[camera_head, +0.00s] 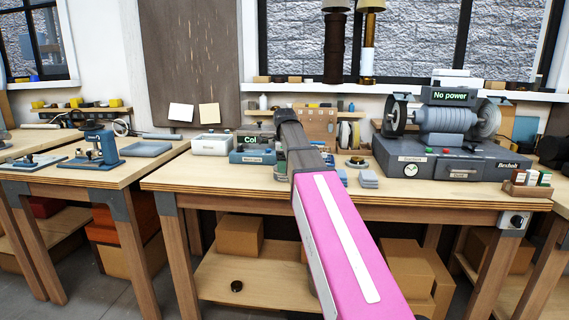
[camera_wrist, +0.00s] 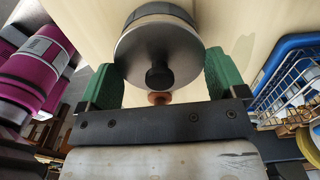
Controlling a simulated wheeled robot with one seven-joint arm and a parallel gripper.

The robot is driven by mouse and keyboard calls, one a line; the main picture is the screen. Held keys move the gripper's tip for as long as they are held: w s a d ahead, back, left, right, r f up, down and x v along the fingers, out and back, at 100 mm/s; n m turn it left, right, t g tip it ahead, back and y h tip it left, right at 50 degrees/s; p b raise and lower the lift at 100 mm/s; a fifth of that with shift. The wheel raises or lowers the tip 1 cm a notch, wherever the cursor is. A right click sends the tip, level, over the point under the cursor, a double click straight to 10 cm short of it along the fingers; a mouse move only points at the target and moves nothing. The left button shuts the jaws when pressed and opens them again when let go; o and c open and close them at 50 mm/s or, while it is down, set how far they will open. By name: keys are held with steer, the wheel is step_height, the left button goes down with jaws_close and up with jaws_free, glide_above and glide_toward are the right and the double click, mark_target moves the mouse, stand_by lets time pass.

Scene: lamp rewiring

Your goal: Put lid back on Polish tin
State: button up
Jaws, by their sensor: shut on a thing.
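In the wrist view, a round grey metal lid (camera_wrist: 147,40) with a black knob sits between the green fingers of my gripper (camera_wrist: 161,78). The fingers are shut on it from both sides. A darker grey rim shows behind the lid's far edge; I cannot tell whether this is the lid's own side or a tin beneath it. A small copper-coloured round part shows just below the knob. In the head view my pink arm hides the gripper and the lid. A small round dark and brass-coloured item (camera_head: 357,162) stands on the bench right of my arm; I cannot tell whether it is the polish tin.
A grinder marked "No power" (camera_head: 446,120) fills the bench's right side. Blue and white boxes (camera_head: 211,144) stand left of my arm. Grey pads (camera_head: 369,179) lie near the front edge. The bench's left front is clear.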

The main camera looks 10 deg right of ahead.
steer(key=shift+f, duration=0.3)
steer(key=o, duration=0.6)
steer(key=shift+s, duration=0.1)
step_height(320, 180, up, 13)
steer(key=shift+r, duration=0.1)
stand_by(0.3)
